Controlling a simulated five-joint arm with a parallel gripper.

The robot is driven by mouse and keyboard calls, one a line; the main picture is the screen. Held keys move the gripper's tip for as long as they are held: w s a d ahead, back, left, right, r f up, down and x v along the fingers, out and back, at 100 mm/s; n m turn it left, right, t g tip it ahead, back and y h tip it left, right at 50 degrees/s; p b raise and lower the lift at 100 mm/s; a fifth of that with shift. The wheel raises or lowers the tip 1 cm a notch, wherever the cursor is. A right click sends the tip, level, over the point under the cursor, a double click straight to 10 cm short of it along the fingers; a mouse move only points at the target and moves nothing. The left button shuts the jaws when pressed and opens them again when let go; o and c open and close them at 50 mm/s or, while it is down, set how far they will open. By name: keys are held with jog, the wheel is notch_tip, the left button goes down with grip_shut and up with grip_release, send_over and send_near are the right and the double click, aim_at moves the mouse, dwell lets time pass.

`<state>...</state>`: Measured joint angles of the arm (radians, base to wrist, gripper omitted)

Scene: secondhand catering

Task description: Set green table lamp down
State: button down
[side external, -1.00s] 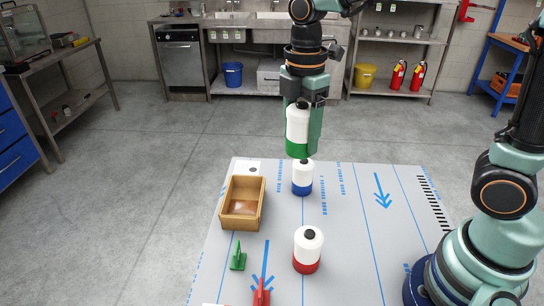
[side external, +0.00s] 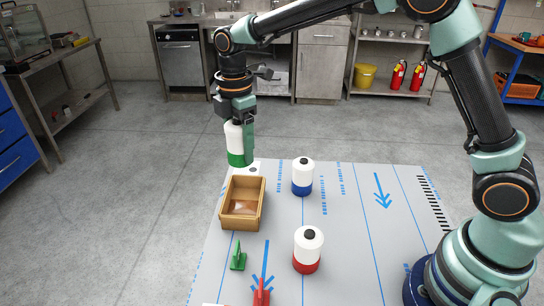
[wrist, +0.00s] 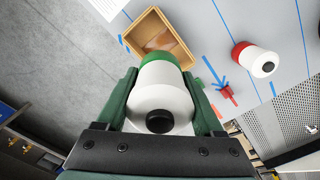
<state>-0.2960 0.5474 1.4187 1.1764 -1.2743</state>
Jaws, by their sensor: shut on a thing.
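The green table lamp (side external: 235,145) is a white cylinder with a green base band and a dark top. My gripper (side external: 241,128) is shut on it and holds it upright, near the far left edge of the grey table (side external: 345,235). In the wrist view the lamp (wrist: 162,98) sits between both fingers of my gripper (wrist: 168,95), with its green end away from the palm. In the side view the lamp shows above and behind the wooden box; its exact height over the table cannot be told.
An open, empty wooden box (side external: 229,209) stands at the table's left. A blue-based lamp (side external: 302,178) and a red-based lamp (side external: 307,250) stand to its right. A green piece (side external: 238,258) and a red piece (side external: 262,293) lie near the front. The right part of the tabletop is mostly clear.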

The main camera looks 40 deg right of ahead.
notch_tip(320, 180, down, 14)
jog(key=shift+f, duration=0.1)
dwell(0.4)
jog(key=shift+c, duration=1.5)
grip_release()
jog(key=shift+f, duration=0.1)
